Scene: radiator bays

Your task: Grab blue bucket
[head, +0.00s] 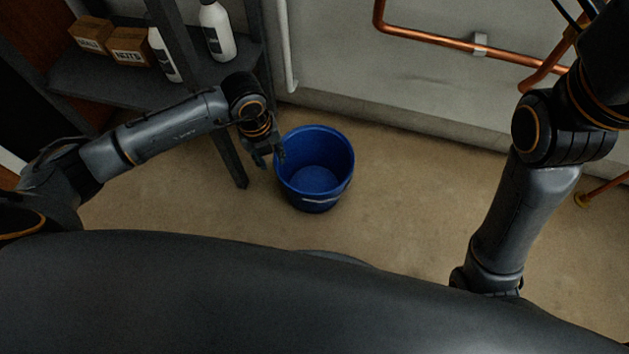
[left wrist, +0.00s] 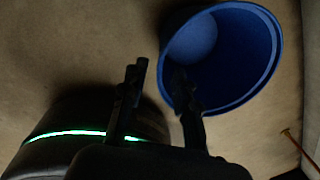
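The blue bucket (head: 315,178) stands upright and empty on the floor, with its open top facing up. It also shows in the left wrist view (left wrist: 238,60). My left gripper (head: 268,158) is at the bucket's left rim, pointing down. In the left wrist view its fingers (left wrist: 160,92) are apart with nothing held between them. One finger overlaps the near rim and the other is outside the bucket, over the floor. I cannot tell whether either touches the wall. My right arm is at the right of the head view, but its gripper is not visible.
A dark shelf (head: 110,85) with boxes (head: 130,46) and white bottles (head: 216,32) stands at the left. Its leg (head: 232,160) is close to my left gripper. Copper pipes (head: 440,34) run along the back wall. The floor right of the bucket is clear.

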